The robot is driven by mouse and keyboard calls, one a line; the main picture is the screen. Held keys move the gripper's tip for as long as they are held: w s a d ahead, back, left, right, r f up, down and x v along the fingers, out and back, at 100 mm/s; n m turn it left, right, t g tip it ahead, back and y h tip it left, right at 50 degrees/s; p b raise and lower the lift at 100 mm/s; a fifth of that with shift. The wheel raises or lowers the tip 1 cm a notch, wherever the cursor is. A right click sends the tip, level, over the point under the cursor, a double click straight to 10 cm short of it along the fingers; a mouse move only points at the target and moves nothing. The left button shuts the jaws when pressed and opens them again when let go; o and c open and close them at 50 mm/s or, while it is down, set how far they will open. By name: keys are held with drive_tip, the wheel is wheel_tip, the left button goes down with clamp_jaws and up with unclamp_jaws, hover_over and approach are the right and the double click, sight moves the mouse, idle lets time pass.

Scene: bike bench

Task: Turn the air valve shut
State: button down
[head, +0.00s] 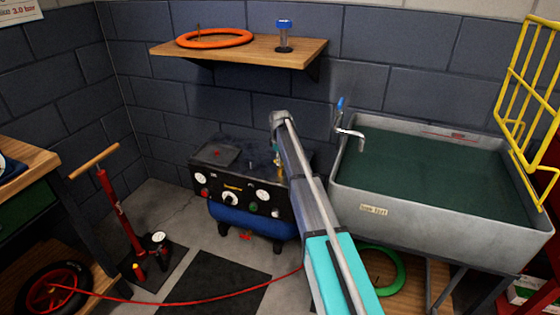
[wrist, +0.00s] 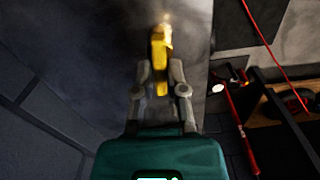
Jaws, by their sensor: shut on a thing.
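The air valve (wrist: 161,48) shows in the wrist view as a yellow lever with a brass-coloured, brightly lit end. My gripper (wrist: 160,76) is shut on the near part of the yellow lever, one finger on each side. In the head view my arm reaches over the right side of the black and blue compressor (head: 240,198). A small brass-coloured part (head: 278,166) shows there beside my arm. My arm hides the gripper and most of the valve in that view.
A grey sink (head: 450,225) with a blue-handled tap (head: 349,132) stands right of my arm. A wooden shelf (head: 262,48) hangs above the compressor. A red floor pump (head: 118,210) stands left, and a red hose (head: 190,301) crosses the floor.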

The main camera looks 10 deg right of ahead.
drive_tip(key=m, duration=0.7)
drive_tip(key=shift+m, duration=0.4)
drive_tip(key=m, duration=0.8)
drive_tip(key=shift+s, duration=0.1)
drive_tip(key=c, duration=0.7)
unclamp_jaws()
